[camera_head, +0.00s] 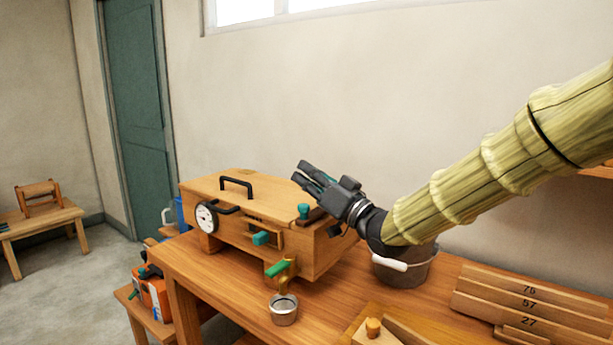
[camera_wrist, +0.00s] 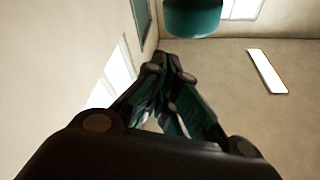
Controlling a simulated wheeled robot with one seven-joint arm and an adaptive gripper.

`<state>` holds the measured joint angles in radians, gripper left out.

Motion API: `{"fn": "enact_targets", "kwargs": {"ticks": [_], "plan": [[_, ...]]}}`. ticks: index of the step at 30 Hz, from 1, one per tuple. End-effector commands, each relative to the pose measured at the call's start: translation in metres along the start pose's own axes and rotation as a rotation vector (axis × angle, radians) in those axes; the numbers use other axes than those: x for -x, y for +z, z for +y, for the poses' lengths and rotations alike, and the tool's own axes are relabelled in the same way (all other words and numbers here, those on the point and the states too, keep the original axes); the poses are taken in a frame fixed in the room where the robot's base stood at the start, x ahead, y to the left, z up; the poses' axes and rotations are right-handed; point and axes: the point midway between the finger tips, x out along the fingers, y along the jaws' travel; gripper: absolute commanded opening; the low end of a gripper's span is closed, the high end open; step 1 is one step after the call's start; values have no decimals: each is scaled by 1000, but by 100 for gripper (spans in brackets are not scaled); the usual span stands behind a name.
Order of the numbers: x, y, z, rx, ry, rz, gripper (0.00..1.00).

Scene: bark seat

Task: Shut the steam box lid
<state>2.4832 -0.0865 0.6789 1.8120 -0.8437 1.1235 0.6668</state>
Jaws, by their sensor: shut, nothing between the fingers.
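The steam box (camera_head: 318,258) is a wooden box on the bench, with a round dial at its left end and teal knobs and a green-handled tap on its front. Its lid (camera_head: 210,186) looks flat on top, with a black handle (camera_head: 236,184); I see no clear gap under it. My gripper (camera_head: 298,172) is above the box's right end, pointing up and left, apart from the lid handle. Its fingers are together and empty; they also show in the wrist view (camera_wrist: 170,66). A teal cylinder (camera_wrist: 193,17) is at that view's top; I cannot tell which part it is.
A metal cup (camera_head: 284,311) sits in front of the box. Stepped wooden blocks marked 75, 57 and 27 (camera_head: 530,305) lie at the right. The wall (camera_head: 330,100) is behind the bench.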

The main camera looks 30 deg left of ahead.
Motion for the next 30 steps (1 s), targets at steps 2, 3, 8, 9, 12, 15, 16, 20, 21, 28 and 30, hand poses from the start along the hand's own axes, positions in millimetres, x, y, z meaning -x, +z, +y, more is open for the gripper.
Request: {"fn": "enact_targets", "kwargs": {"ticks": [2, 3, 8, 9, 12, 15, 16, 20, 21, 28, 30], "plan": [[0, -2, 0, 0, 0, 0, 0], [-1, -3, -1, 0, 0, 1, 0], [-5, -18, -6, 1, 1, 2, 0], [-6, -23, -8, 1, 1, 2, 0], [-10, -37, -12, 2, 3, 3, 0], [2, -37, -9, 0, 8, 2, 0], [8, -36, -8, 0, 7, 3, 0], [32, -37, -6, 0, 6, 4, 0], [40, -38, -5, 0, 7, 4, 0], [74, -38, -2, 0, 5, 3, 0], [80, -39, -1, 1, 5, 3, 0]]}}
